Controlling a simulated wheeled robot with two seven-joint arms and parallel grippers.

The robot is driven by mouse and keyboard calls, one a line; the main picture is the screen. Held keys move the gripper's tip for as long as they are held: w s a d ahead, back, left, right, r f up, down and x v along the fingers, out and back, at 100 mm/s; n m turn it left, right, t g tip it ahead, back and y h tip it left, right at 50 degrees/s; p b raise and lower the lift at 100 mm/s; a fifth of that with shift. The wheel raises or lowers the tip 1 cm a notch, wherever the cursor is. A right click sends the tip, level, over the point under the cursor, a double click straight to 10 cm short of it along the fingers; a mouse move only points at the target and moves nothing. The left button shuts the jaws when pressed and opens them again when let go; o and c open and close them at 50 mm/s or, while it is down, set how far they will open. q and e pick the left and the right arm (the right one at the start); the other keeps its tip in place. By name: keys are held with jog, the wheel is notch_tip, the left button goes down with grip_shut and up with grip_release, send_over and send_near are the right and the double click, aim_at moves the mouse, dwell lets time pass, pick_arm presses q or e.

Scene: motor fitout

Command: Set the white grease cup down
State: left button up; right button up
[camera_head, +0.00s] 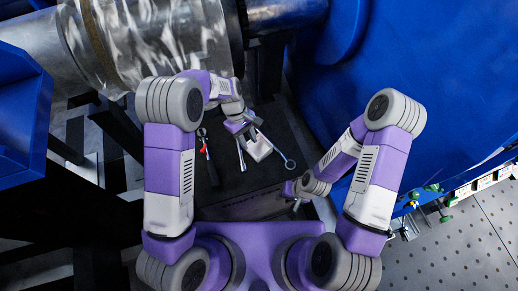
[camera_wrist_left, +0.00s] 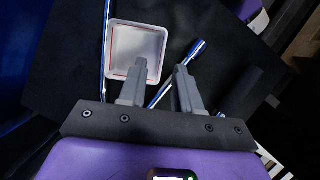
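The white grease cup (camera_head: 261,150) is a small square open cup on the dark work surface (camera_head: 262,190) in the head view. In the left wrist view the cup (camera_wrist_left: 136,40) shows from above, with a thin reddish line inside. My left gripper (camera_head: 243,127) is just above and beside it in the head view. In the left wrist view its fingers (camera_wrist_left: 160,72) are apart; the left finger overlaps the cup's lower part and the right one is outside its right edge. I see no grip on the cup. My right gripper (camera_head: 296,196) is low at the right, its fingers too small to read.
A ring-ended wrench (camera_head: 289,163) lies right of the cup, and a slim metal tool (camera_head: 241,157) left of it. A red-marked tool (camera_head: 204,146) lies further left. A large metal cylinder (camera_head: 150,40) stands behind, and a blue housing (camera_head: 430,80) rises at the right.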

aim_at(251, 152)
pick_arm(q)
jog(key=x, duration=0.2)
jog(key=b+x, duration=0.1)
jog(key=x, duration=0.3)
jog(key=shift+a+f+b, duration=0.2)
jog(key=shift+f+b, duration=0.1)
jog(key=shift+b, duration=0.1)
jog(key=shift+s, duration=0.1)
jog(key=shift+c, duration=0.2)
grip_shut()
